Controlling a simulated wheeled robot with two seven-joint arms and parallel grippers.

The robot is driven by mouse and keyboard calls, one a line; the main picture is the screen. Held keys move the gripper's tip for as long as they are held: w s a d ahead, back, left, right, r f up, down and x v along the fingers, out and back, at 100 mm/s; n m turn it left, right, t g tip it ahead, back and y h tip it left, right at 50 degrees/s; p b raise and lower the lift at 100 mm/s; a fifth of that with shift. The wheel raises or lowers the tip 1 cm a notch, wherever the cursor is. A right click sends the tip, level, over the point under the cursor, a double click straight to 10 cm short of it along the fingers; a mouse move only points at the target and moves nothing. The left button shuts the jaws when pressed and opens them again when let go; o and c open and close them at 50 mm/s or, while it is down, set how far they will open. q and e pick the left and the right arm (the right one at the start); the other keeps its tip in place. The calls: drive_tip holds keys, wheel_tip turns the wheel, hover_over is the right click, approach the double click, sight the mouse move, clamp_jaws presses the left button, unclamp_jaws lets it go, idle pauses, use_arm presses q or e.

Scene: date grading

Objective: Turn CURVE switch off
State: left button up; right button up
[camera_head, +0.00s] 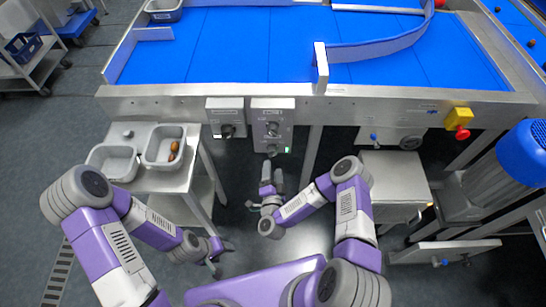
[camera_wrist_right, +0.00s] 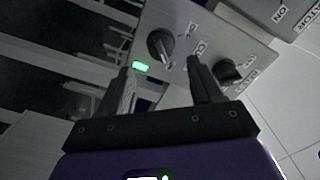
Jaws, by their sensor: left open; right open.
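A grey switch box (camera_head: 272,125) hangs under the front edge of the blue conveyor. Its heading is too small to read surely as CURVE. In the right wrist view the panel (camera_wrist_right: 180,18) carries a dark rotary knob (camera_wrist_right: 161,46), a second dark knob (camera_wrist_right: 228,71) and a lit green lamp (camera_wrist_right: 140,66). My right gripper (camera_wrist_right: 163,70) is open and points at the panel, the first knob showing between and beyond its fingertips; contact cannot be told. In the head view my right gripper (camera_head: 270,163) is just below the box. My left gripper (camera_head: 222,246) is open, low and away from the boxes.
A second switch box (camera_head: 225,117) is close on the left. A side table (camera_head: 150,182) with two grey trays stands at the left. A yellow block with a red emergency button (camera_head: 461,132) is at the right. A steel cabinet (camera_head: 395,178) stands below the conveyor.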

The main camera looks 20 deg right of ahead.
sight(273, 154)
drive_tip(key=shift+b+x, duration=0.85)
drive_tip(key=shift+x, duration=0.15)
drive_tip(key=shift+b+x, duration=0.75)
drive_tip(key=shift+x, duration=1.95)
drive_tip(key=c, duration=1.1)
drive_tip(key=shift+o, duration=0.2)
